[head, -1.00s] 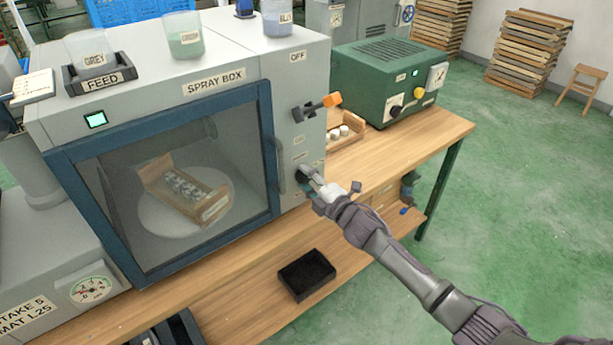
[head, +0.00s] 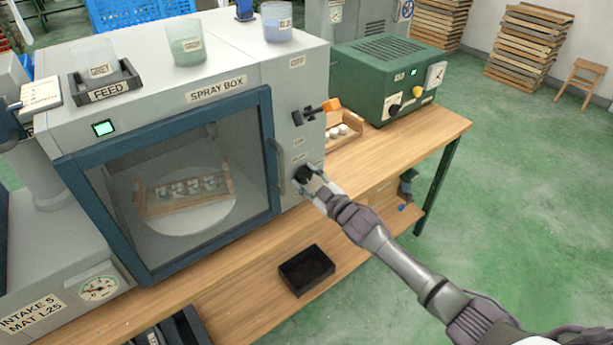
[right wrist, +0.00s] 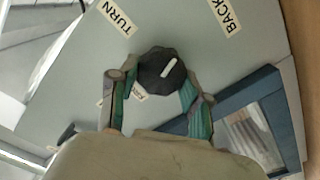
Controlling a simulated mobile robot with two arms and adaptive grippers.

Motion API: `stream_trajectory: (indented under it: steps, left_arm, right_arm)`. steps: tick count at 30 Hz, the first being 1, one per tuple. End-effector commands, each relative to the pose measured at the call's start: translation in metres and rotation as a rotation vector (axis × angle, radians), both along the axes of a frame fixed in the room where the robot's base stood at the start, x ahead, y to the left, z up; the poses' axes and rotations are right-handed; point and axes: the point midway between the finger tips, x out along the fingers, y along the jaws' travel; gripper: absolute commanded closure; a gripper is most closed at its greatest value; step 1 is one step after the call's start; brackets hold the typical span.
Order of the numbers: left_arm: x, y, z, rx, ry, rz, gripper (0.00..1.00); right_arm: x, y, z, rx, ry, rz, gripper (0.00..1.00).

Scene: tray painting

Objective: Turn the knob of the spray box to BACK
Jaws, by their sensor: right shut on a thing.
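The spray box (head: 215,62) stands on the bench with its glass door shut. Its black knob (head: 303,173) is low on the right front panel. In the right wrist view the knob (right wrist: 153,76) has a white mark pointing to the upper right, between the TURN label (right wrist: 113,17) and the BACK label (right wrist: 226,14), nearer BACK. A third label below is partly hidden. My right gripper (right wrist: 158,82) has a finger on each side of the knob and is shut on it; it also shows in the head view (head: 311,184). My left gripper is not in view.
A wooden tray (head: 185,208) with several small pieces sits on a round plate inside the box. An orange-tipped lever (head: 331,104) sticks out above the knob. A green machine (head: 385,75) stands at right. A black bin (head: 306,272) lies below.

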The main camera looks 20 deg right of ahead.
Motion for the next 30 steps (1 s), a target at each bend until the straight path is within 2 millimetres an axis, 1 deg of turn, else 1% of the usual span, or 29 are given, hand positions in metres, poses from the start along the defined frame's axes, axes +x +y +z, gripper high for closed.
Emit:
stream_trajectory:
  steps: [6,13,21,30]
  left_arm:
    - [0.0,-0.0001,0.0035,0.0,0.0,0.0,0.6]
    - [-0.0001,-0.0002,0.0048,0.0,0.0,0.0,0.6]
    - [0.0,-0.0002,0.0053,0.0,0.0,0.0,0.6]
    - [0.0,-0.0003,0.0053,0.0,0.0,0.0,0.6]
  right_arm:
    - [-0.0003,-0.0012,-0.0012,0.147,0.058,-0.001,0.87]
    - [-0.0004,-0.0013,-0.0018,0.249,0.095,0.0,0.87]
    - [-0.0004,-0.0012,-0.0022,0.298,0.113,0.0,0.87]
    - [-0.0004,-0.0012,-0.0023,0.304,0.116,-0.001,0.87]
